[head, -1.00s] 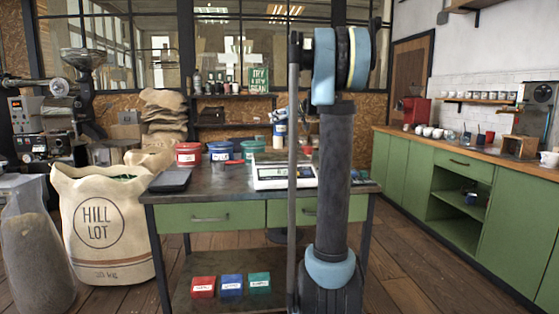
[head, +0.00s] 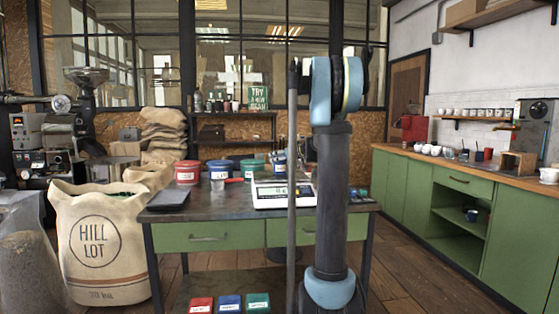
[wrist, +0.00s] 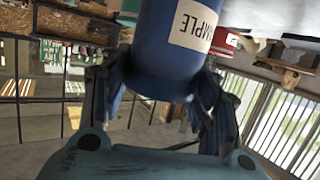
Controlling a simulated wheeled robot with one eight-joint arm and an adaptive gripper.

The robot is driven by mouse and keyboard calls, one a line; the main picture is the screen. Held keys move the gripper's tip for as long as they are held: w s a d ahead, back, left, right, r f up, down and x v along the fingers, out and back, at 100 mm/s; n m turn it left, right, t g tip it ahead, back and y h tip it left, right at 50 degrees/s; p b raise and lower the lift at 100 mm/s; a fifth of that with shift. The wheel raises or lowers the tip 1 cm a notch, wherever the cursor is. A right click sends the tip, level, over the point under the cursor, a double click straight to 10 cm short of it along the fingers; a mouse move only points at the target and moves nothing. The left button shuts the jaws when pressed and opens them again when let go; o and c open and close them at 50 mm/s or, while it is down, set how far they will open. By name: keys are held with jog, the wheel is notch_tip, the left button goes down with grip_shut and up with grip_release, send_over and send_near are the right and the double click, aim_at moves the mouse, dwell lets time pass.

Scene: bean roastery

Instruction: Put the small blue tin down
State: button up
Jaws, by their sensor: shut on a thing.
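The small blue tin (wrist: 178,45) fills the upper middle of the wrist view, its white SAMPLE label upside down there. My gripper (wrist: 160,82) is shut on it, with a finger on each side. In the head view a blue tin with a white label (head: 279,161) shows just left of my arm, over the back of the worktable (head: 165,215). My arm hides part of that area, so I cannot tell whether the tin touches the table. My gripper is mostly hidden in the head view.
A red tin (head: 187,173), a larger blue tin (head: 220,169) and a green tin (head: 252,168) stand along the table's back. A white scale (head: 270,194) sits in front of the held tin. A dark flat device (head: 169,200) lies at the table's left.

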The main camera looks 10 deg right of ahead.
jog(key=o, duration=1.2)
